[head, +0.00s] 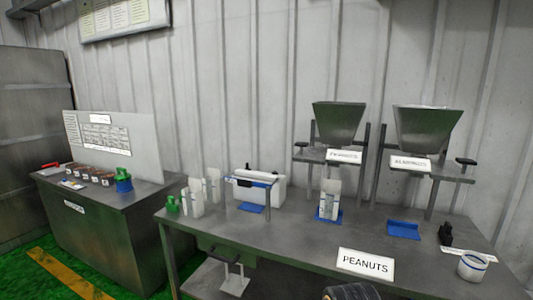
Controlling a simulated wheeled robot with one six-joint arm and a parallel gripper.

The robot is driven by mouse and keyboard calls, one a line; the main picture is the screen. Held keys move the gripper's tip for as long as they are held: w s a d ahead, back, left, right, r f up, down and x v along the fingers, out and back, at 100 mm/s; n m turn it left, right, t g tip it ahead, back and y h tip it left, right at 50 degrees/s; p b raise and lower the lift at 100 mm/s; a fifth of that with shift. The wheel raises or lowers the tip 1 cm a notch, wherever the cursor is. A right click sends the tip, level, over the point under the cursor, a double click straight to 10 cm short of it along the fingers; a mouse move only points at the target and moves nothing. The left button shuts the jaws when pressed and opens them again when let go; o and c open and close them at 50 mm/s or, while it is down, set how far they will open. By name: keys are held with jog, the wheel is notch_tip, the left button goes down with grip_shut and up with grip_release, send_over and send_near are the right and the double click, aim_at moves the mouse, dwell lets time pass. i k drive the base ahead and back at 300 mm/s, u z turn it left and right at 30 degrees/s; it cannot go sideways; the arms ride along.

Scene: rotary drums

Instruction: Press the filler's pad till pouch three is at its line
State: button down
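A white pouch (329,197) stands upright on a blue tray (320,215) below the left filler's hopper (338,121). Its fill level and line are too small to read. A small dark pad (299,145) sticks out at the left of this filler. The right filler's hopper (422,128) has a label that seems to read almonds, and a dark pad (466,161) at its right. More white pouches (211,186) stand at the table's left end. My gripper's fingers are not in view; only a dark ribbed part shows at the bottom edge.
The metal table (290,238) also bears a white and blue machine (258,190), an empty blue tray (403,230), a PEANUTS sign (365,265), a black object (446,234) and a white cup (473,266). A side counter (110,225) with jars stands left.

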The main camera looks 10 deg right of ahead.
aim_at(301, 144)
jog(key=u, duration=0.25)
jog(key=k, duration=0.6)
jog(key=u, duration=0.8)
jog(key=i, duration=1.9)
jog(key=z, duration=1.1)
jog(key=i, duration=0.85)
jog(key=z, duration=0.95)
